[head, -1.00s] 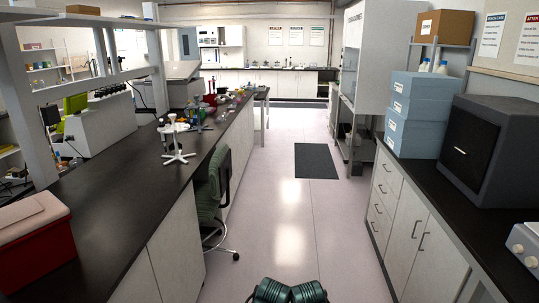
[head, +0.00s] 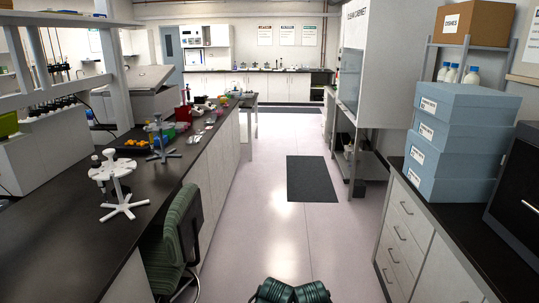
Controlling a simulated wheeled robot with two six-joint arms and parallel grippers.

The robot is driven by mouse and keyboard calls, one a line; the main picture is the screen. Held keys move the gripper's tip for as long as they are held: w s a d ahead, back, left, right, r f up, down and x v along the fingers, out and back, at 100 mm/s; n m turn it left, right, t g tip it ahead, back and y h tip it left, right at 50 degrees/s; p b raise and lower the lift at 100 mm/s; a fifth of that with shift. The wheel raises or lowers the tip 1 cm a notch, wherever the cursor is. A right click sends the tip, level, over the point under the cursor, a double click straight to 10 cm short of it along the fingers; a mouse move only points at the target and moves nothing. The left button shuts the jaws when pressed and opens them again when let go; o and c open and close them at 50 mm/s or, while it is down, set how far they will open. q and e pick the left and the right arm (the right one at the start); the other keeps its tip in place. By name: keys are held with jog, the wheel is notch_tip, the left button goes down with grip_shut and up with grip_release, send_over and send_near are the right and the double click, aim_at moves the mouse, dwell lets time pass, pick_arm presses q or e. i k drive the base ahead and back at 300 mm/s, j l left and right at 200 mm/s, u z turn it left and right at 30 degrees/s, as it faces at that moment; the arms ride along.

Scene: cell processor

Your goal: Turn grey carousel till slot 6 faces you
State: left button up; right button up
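A pale grey-white carousel (head: 113,170) stands upright on the black left bench, on a star-shaped foot. It has a round plate with openings, and a tube-like piece stands on it. Slot numbers are too small to read. Behind it stands a second, similar stand (head: 160,140) with a darker grey foot and a blue part; I cannot tell its slots. Neither of my grippers is visible, and nothing of mine touches either stand.
A green chair (head: 172,238) stands in the aisle against the left bench (head: 60,240). The aisle floor (head: 300,230) ahead is clear, with a dark mat (head: 311,178). Blue boxes (head: 455,145) stand on the right counter. Small coloured items (head: 205,108) lie farther along the left bench.

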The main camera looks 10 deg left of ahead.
aim_at(159, 127)
jog(key=i+z, duration=0.25)
jog(key=i, duration=1.45)
jog(key=i+j+u, duration=0.1)
jog(key=i+u, duration=0.6)
jog(key=i, duration=0.2)
jog(key=i+l+u, duration=0.1)
jog(key=i+u, duration=0.2)
jog(key=i, duration=0.15)
